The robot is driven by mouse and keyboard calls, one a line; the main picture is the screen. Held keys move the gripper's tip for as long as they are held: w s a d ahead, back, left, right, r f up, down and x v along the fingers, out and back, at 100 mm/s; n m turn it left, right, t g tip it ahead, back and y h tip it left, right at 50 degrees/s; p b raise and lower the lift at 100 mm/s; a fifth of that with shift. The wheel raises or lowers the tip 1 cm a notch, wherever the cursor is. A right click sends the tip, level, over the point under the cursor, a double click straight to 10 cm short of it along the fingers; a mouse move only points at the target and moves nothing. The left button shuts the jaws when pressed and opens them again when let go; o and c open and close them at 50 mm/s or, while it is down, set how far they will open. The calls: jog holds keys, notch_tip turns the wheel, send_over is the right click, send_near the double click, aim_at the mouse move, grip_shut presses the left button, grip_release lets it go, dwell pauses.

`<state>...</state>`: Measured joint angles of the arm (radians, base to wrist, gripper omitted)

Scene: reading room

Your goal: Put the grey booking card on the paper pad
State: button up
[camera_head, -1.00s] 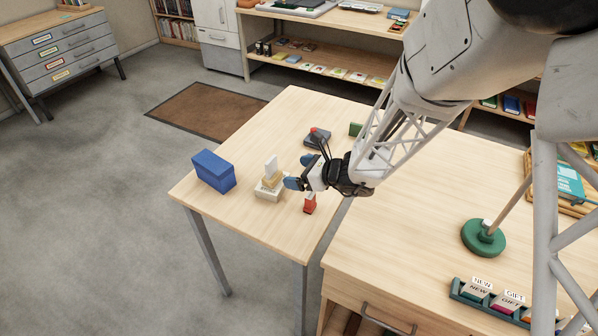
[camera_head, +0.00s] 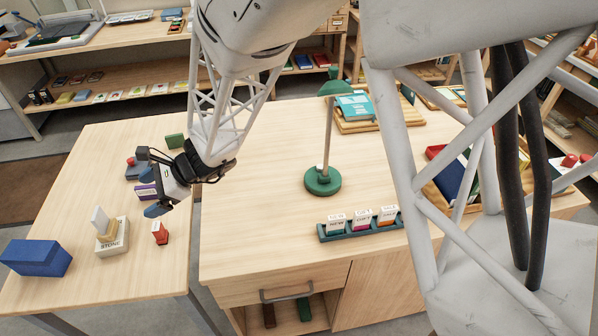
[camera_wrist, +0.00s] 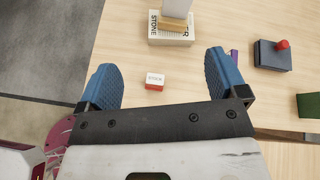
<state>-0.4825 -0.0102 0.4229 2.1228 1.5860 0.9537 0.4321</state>
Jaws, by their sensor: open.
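My gripper (camera_head: 151,194) is open over the left table, its blue fingers wide apart with nothing between them; the fingers also show in the wrist view (camera_wrist: 163,66). Small upright cards labelled NEW (camera_head: 337,224) and GIFT (camera_head: 362,218) stand in a teal rack (camera_head: 349,237) on the right desk, well right of my gripper. The NEW card looks pale grey, but I cannot tell whether it is the booking card. I see no clearly marked paper pad. The teal-covered item (camera_head: 353,106) on a wooden tray at the desk's back is too small to identify.
Near my gripper stand a cream block marked STONE (camera_head: 113,243), a red labelled block (camera_head: 160,233), a purple item (camera_wrist: 234,57) and a blue box (camera_head: 36,257). A green lamp-like stand (camera_head: 322,182) rises behind the rack. The desk's front left is clear.

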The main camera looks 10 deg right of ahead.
jog(key=s+d+r+n+t+h, duration=0.1)
jog(key=s+d+r+n+h, duration=0.3)
jog(key=d, duration=1)
jog(key=s+d+r+n+t+h, duration=0.1)
jog(key=s+d+r+n+h, duration=0.3)
jog(key=s+d, duration=0.5)
jog(key=s+d+r+n+t+h, duration=0.1)
jog(key=s+d+r+n+h, duration=0.3)
jog(key=d, duration=1.5)
notch_tip(320, 180, up, 4)
jog(key=s+n, duration=0.1)
jog(key=s, duration=0.1)
jog(key=shift+s+d+f+n+t+h, duration=0.25)
jog(key=shift+s+n+t+h, duration=0.05)
jog(key=shift+s+n, duration=0.1)
